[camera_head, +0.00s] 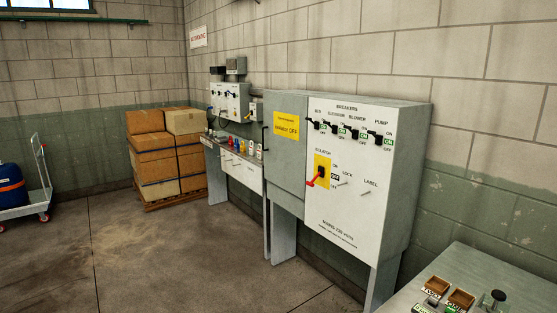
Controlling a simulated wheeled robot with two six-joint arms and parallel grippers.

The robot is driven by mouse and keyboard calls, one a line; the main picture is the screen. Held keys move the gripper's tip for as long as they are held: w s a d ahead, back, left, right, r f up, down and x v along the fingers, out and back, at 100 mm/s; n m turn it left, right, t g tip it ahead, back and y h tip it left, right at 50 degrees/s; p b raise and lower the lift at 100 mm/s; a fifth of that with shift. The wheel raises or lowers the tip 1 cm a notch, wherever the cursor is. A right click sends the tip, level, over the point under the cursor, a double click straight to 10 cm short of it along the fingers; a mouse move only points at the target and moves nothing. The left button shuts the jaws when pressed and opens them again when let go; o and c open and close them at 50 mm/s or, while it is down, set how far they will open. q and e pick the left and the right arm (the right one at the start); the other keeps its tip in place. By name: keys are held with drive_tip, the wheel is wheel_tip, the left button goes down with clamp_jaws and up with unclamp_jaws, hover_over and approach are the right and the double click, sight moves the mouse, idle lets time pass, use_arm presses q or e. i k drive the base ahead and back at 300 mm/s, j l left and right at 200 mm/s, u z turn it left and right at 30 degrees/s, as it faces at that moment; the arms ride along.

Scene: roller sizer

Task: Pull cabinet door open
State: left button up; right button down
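A large cabinet stands on legs against the right wall. Its right part is a white panel (350,205) with a row of black breaker switches and a yellow isolator plate (322,170) with a red lever (316,179). The red lever slants down to the left. Left of the white panel is a grey door (285,175) with a yellow sign (286,127). A black bar handle (265,140) is on the door's left edge. The door looks shut. Neither of my grippers is in view.
A grey table (465,262) with small brown trays and a black knob is at the lower right. A bench (240,165) with bottles stands left of the cabinet. Stacked boxes (160,155) and a trolley (43,190) with a blue drum are further left. The floor (190,255) in front is clear.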

sight(284, 128)
drive_tip(key=i+u, duration=0.15)
drive_tip(key=i, duration=1.25)
